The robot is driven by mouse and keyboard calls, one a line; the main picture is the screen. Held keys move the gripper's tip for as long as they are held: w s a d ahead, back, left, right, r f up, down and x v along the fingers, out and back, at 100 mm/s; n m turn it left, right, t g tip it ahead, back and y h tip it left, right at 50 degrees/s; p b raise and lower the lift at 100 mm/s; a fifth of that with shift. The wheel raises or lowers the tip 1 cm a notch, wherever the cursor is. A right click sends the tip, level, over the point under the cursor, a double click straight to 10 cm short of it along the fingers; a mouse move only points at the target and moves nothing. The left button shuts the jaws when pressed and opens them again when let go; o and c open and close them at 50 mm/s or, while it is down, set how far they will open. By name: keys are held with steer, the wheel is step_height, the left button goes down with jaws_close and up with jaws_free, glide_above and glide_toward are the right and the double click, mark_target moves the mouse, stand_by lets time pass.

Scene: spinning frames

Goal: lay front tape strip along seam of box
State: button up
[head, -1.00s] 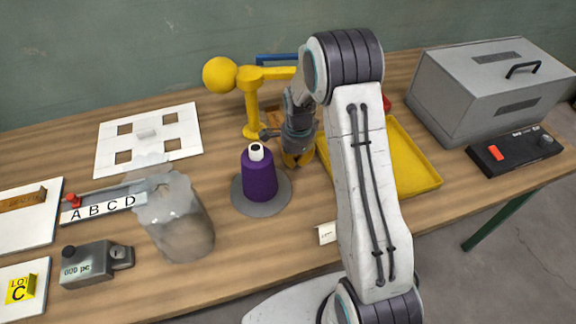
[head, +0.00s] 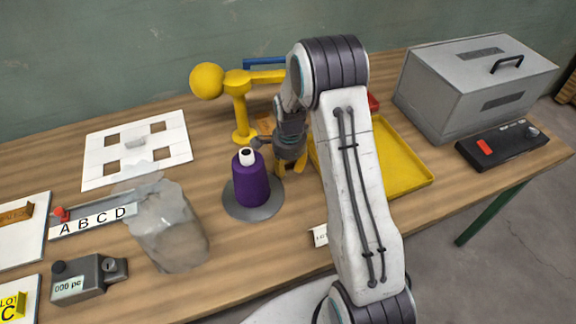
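No tape strip and no box with a visible taped seam can be made out. A small brown-orange item (head: 265,125), partly hidden behind my arm, lies beyond the purple cone; I cannot tell what it is. My gripper (head: 291,166) points down just right of and behind the purple cone, with yellow-orange fingertips low over the table. The wrist and the viewing angle hide the gap between the fingers, so its opening and any contents are unclear. A grey box (head: 435,98) with a black handle stands at the back right.
A purple cone (head: 251,187) stands on a grey disc. A yellow post with a ball (head: 207,81) rises behind it. A yellow tray (head: 400,165) lies right of my arm. A crumpled translucent bag (head: 170,235) and a counter (head: 88,280) are at left. Bare table lies in front of the cone.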

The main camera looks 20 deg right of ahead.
steer(key=shift+r, duration=0.1)
step_height(320, 180, up, 11)
steer(key=b, duration=0.3)
steer(key=s+a+r+n+t, duration=0.1)
steer(key=s+a+r+n, duration=0.1)
steer(key=s+n, duration=0.6)
steer(key=s+a+r+n+t, duration=0.1)
steer(key=s+r+n, duration=0.4)
steer(key=s, duration=1.2)
steer(key=a+n, duration=0.1)
steer(key=n, duration=0.3)
steer(key=shift+s+a+b, duration=0.2)
steer(key=shift+b, duration=0.1)
steer(key=shift+s+f+n, duration=0.25)
steer(key=shift+s+n, duration=0.25)
steer(key=shift+s, duration=0.1)
steer(key=shift+c, duration=0.5)
steer(key=shift+a, duration=0.15)
